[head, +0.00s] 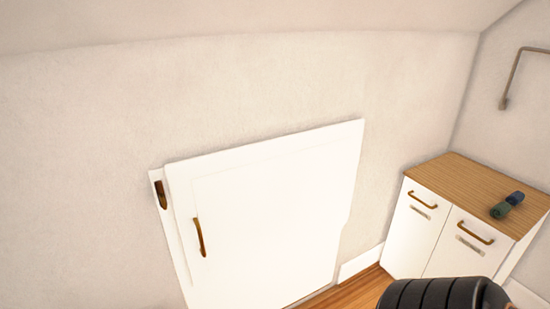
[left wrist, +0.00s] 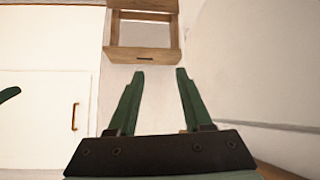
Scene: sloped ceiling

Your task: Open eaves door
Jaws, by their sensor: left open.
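The white eaves door (head: 275,205) is set low in the wall in the head view. A brass bar handle (head: 199,237) is near its left edge. A dark brown latch piece (head: 161,194) sits on the white frame strip left of the door. The panel lies close to its frame; I cannot tell if it is slightly ajar. My left gripper (left wrist: 160,72) is open and empty in the left wrist view, and not in the head view. That view also shows a white panel with an upright brass handle (left wrist: 74,117), left of the fingers and apart from them. My right gripper is not identifiable.
A white cabinet (head: 423,238) with brass handles stands right of the door; a dark green-blue object (head: 507,205) lies on its wooden top. A bent metal rail (head: 513,75) is on the right wall. A wooden box-like unit (left wrist: 143,30) is beyond my left fingers.

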